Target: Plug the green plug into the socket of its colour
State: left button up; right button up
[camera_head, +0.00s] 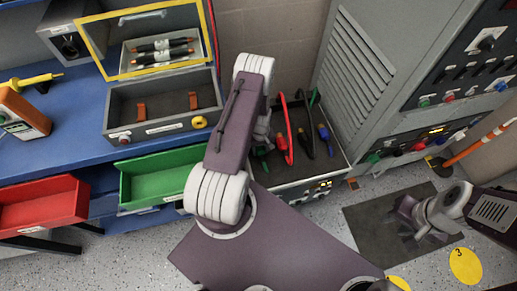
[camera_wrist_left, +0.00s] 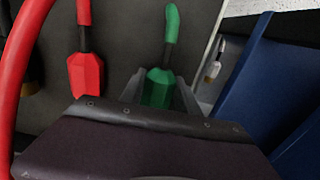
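The green plug (camera_wrist_left: 158,88) with its green cable stands between the two fingers of my left gripper (camera_wrist_left: 160,92) in the left wrist view. I cannot tell whether the fingers touch it. In the head view my left arm covers most of that gripper; green (camera_head: 262,151) shows beside it in the open plug box (camera_head: 335,172). A red plug (camera_wrist_left: 85,72) is left of it in the wrist view. A green fitting (camera_head: 373,158) is at the left of the grey cabinet's lower panel. My right gripper (camera_head: 408,215) is over the dark mat, with its finger opening unclear.
The box also holds red (camera_head: 284,130), black and blue (camera_head: 324,133) cabled plugs close together. The grey cabinet (camera_head: 362,70) rises right behind it. An open green drawer (camera_head: 160,183) and red drawer (camera_head: 42,205) jut from the blue bench (camera_head: 70,150). A dark mat (camera_head: 375,235) lies on the floor.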

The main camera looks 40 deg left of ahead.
aim_at(261, 149)
pick_arm(q)
jog(key=shift+r+p, duration=2.65)
jog(key=shift+r, duration=0.45)
jog(key=shift+c, duration=0.5)
jog(key=shift+w+f, duration=0.1)
